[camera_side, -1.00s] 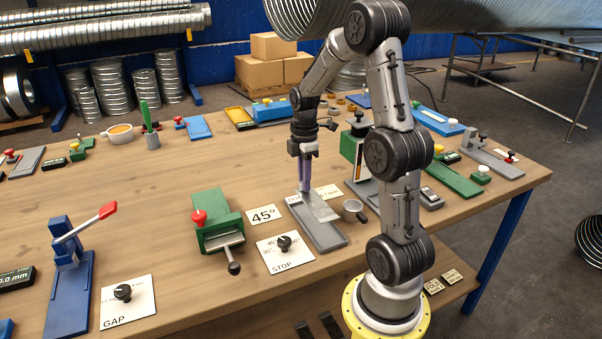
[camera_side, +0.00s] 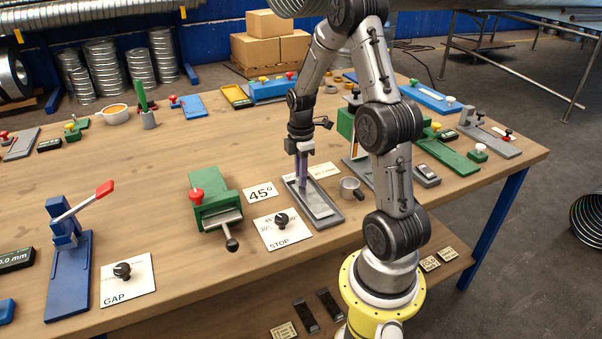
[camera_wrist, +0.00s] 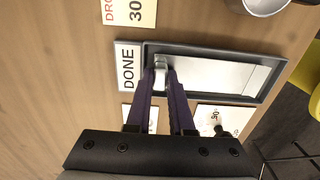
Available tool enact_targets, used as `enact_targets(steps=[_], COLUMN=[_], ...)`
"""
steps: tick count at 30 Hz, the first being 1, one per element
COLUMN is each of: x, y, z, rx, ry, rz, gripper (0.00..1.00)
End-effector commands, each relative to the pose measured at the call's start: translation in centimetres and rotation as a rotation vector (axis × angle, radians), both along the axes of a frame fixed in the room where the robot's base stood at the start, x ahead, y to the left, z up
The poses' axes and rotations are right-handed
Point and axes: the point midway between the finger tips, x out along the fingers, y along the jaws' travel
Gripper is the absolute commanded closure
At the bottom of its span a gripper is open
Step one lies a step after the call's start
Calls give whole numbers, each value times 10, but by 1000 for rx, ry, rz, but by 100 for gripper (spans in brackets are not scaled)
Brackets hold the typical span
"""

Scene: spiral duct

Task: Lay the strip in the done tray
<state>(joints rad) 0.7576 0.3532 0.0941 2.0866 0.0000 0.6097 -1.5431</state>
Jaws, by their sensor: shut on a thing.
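The done tray (camera_wrist: 215,50) is a shallow grey tray with a raised rim, beside a white DONE label (camera_wrist: 127,67). It also shows in the side view (camera_side: 334,222). The strip (camera_wrist: 225,76), pale metal with a slanted right end, lies lengthwise inside the tray's rim in the wrist view. In the side view the strip (camera_side: 318,204) also lines up with the tray. My gripper (camera_wrist: 160,72) is shut on the strip's left end, with its purple fingers reaching down into the tray. The side view shows my gripper (camera_side: 302,184) low over the tray's far end. Whether the strip rests fully flat is hard to tell.
A metal cup (camera_side: 350,187) stands close to the tray's right. A green tool with a red knob (camera_side: 212,207) stands farther left.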

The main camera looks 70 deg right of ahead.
Motion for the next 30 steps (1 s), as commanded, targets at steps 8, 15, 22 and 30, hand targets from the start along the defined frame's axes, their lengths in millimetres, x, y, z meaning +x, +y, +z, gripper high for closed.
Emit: enact_targets(steps=[8,15,22,30], x=[0,2,2,3], y=[0,-2,-2,-3], z=[0,0,0,2], rx=[-1,-5,-6,-8], ry=[-1,-5,-6,-8], rz=[0,0,0,0], gripper=[53,45,51,47])
